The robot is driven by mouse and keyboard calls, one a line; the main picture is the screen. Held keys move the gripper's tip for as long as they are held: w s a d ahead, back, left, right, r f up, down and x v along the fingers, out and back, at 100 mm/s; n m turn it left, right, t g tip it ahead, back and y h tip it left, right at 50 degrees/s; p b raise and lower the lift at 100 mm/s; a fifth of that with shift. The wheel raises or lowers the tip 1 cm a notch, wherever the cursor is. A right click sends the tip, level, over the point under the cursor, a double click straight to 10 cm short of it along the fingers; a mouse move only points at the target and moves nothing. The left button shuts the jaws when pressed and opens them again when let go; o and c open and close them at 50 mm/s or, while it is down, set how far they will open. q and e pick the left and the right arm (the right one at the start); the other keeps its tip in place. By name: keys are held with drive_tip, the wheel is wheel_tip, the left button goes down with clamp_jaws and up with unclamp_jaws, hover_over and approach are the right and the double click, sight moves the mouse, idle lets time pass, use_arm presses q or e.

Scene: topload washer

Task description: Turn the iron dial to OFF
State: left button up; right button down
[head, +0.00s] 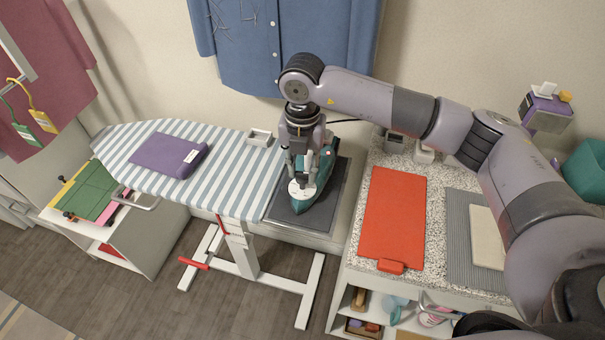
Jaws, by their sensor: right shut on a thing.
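The iron (321,185) is teal with a dark lower edge and rests on a dark grey mat (335,196) at the right end of the ironing board. A round white dial (301,191) with a small red mark shows at the iron's near left side. Its lettering is too small to read. My right gripper (300,178) comes down from above and is shut on the dial, hiding its far part and some of the iron. My left gripper is not in view.
The striped ironing board (230,170) holds a folded purple cloth (169,155) and a small white tray (259,138). A speckled counter (432,205) on the right holds a red board (393,218). A blue shirt (240,32) hangs behind.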

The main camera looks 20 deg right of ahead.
sight(302, 173)
drive_tip(key=shift+n+b, duration=0.65)
drive_tip(key=shift+n, duration=0.25)
drive_tip(key=c, duration=1.3)
unclamp_jaws()
wheel_tip(302, 173, up, 12)
drive_tip(key=shift+r, duration=0.1)
